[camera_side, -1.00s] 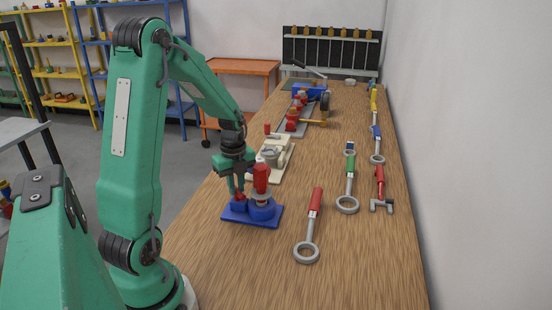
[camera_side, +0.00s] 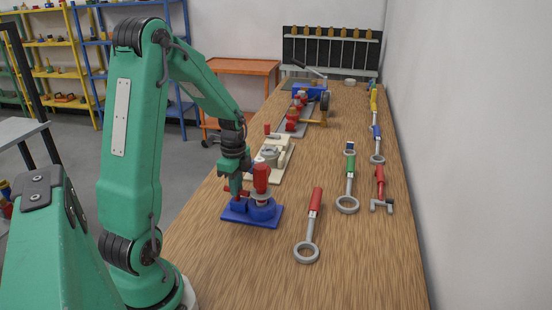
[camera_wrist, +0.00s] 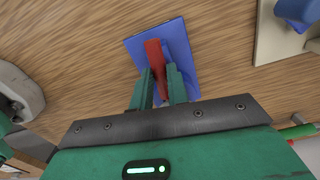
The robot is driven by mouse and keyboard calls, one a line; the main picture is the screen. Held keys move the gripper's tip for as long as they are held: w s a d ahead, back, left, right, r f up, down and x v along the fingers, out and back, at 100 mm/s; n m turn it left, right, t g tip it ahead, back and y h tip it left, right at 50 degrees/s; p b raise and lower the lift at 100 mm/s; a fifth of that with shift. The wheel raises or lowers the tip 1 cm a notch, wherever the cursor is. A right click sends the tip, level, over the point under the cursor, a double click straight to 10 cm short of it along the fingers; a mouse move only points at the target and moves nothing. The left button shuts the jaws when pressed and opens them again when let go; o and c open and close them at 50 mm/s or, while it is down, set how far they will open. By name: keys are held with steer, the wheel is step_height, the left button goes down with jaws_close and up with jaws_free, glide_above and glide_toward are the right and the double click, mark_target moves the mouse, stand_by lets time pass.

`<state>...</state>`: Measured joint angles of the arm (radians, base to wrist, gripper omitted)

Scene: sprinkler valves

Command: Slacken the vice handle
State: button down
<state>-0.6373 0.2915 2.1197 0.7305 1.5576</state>
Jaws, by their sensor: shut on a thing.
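A blue base plate (camera_side: 262,216) stands on the near part of the bench. My gripper (camera_side: 238,190) points down over the small body. In the wrist view its fingers (camera_wrist: 161,88) are shut on the red lever handle (camera_wrist: 154,52), one on each side. The handle's far end sticks out past the fingertips over the blue plate (camera_wrist: 180,45). The fingers hide part of the handle.
A cream fixture (camera_side: 274,160) stands just behind the plate. A grey-based unit with red parts (camera_side: 293,122) and a blue device with a long lever (camera_side: 310,90) stand farther back. A red-handled ring wrench (camera_side: 312,225) and several tools lie to the right, near the wall.

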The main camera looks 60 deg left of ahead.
stand_by(0.5)
steer(key=c, duration=1.4)
jaws_free()
steer(key=shift+o, duration=0.2)
steer(key=shift+r, duration=0.15)
steer(key=shift+r, duration=3.8)
